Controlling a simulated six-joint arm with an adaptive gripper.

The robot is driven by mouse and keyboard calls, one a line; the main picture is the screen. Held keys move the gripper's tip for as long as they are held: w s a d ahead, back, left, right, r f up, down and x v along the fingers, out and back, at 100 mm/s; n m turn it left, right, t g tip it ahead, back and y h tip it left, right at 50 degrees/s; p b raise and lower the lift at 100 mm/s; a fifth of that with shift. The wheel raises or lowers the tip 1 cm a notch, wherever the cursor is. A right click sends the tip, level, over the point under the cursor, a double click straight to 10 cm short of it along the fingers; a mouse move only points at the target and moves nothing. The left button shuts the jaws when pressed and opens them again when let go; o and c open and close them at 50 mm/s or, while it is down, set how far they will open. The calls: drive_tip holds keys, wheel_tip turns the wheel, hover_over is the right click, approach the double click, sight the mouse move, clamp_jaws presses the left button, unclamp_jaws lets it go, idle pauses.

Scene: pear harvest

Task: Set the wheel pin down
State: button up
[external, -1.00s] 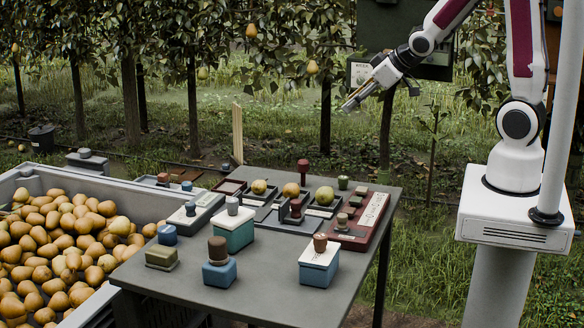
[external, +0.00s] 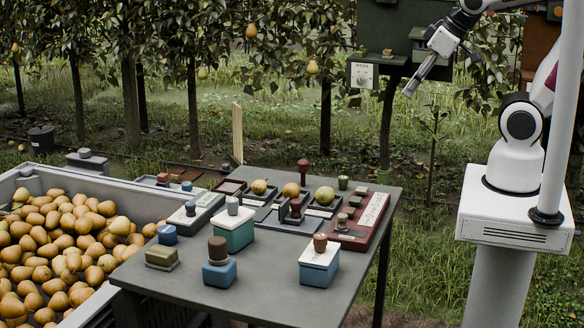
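My gripper (external: 411,88) hangs in the air at the upper right, in front of the dark green cabinet (external: 381,22) and well above the table. Its fingers point down and to the left. They look narrow, and I cannot tell whether they are shut or hold a small thing. I cannot tell for sure which thing is the wheel pin. A dark red knobbed peg (external: 303,171) stands upright at the table's back edge. A brown-topped peg sits on a blue block (external: 219,272) at the front.
The grey table (external: 262,290) carries several blocks, trays with pears (external: 291,190) and a red tray (external: 366,222). A large bin of pears (external: 60,240) stands at the left. A pale post (external: 555,110) rises beside my base. The front right tabletop is partly clear.

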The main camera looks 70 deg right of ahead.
drive_tip(key=s+a, duration=0.2)
drive_tip(key=s, duration=0.3)
drive_tip(key=shift+s+r+g+y, duration=0.3)
drive_tip(key=shift+r+g, duration=0.1)
drive_tip(key=shift+a, duration=0.1)
idle(0.8)
